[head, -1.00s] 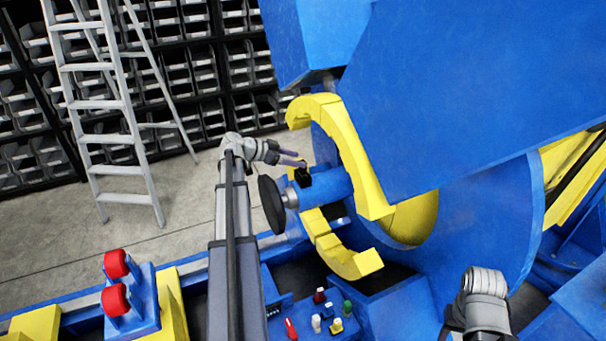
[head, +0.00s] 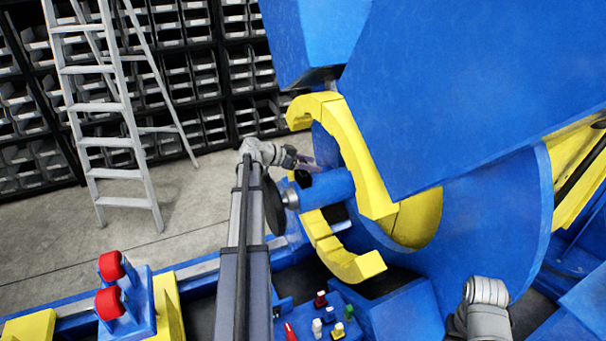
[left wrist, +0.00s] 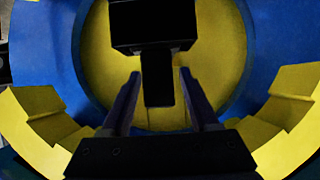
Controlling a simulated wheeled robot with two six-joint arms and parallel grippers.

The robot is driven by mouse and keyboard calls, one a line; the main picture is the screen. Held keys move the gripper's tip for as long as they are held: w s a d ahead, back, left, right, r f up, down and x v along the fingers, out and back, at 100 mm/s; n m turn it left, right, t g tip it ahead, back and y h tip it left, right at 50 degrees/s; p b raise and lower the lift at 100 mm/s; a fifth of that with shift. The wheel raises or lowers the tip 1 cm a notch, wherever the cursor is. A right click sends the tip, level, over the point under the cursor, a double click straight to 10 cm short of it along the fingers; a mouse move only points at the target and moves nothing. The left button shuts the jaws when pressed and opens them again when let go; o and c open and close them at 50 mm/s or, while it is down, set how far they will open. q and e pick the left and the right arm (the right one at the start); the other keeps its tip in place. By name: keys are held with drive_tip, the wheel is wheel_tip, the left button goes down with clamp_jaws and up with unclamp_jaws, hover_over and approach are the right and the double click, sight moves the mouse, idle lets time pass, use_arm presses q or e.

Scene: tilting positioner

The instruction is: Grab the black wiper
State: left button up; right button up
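The black wiper (head: 302,179) rests on top of the blue cylinder in the middle of the head view. In the left wrist view the wiper (left wrist: 155,28) is a wide black block with a narrower black part pointing down toward me. My left gripper (head: 307,163) is just behind the wiper in the head view. In the left wrist view the left gripper (left wrist: 158,90) is open, with its two purple fingers on either side of the narrow part. Gaps show between that part and both fingers. My right gripper's fingers are not seen.
The blue cylinder (head: 327,190) sits beside a yellow ring (head: 362,160) on the large blue positioner (head: 480,90). A panel of coloured knobs (head: 325,318) and red-capped parts (head: 110,283) stand low in front. A ladder (head: 108,120) and bin shelves (head: 195,80) are behind.

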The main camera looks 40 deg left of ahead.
use_arm(q)
clamp_jaws()
idle(0.6)
wheel_tip(320, 180, up, 10)
drive_tip(key=p, duration=1)
